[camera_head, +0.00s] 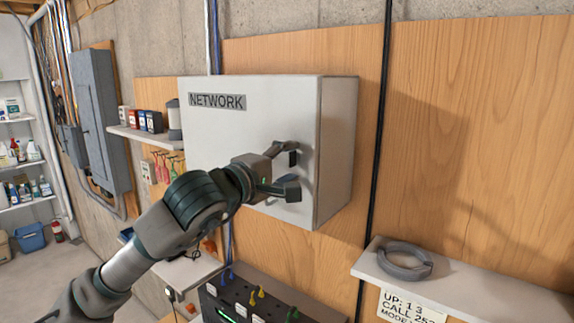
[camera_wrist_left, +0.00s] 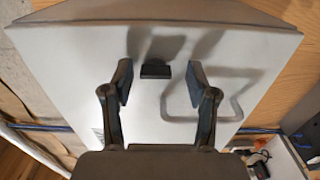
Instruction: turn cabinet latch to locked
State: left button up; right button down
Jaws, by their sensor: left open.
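The white cabinet (camera_head: 225,135) labelled NETWORK hangs on the wooden panel, and its door looks closed. My left gripper (camera_head: 292,173) is open in front of the right part of the door. In the left wrist view, a small black latch (camera_wrist_left: 155,71) sits on the cabinet face (camera_wrist_left: 75,70). It shows between and just beyond the two fingers of the open gripper (camera_wrist_left: 160,82), with space on either side. In the head view the gripper hides the latch. I cannot tell whether it touches the latch. My right gripper is not in view.
A shelf (camera_head: 480,285) with a grey cable coil (camera_head: 404,262) is at the lower right. A box with coloured plugs (camera_head: 255,300) stands below the cabinet. A small shelf (camera_head: 135,137) with boxes and a grey electrical panel (camera_head: 97,120) are to the left.

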pick_arm(q)
jog(key=v, duration=1.1)
jog(key=shift+a, duration=0.4)
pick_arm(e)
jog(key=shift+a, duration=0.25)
pick_arm(q)
jog(key=shift+s+d+f, duration=0.1)
jog(key=shift+s+f, duration=0.05)
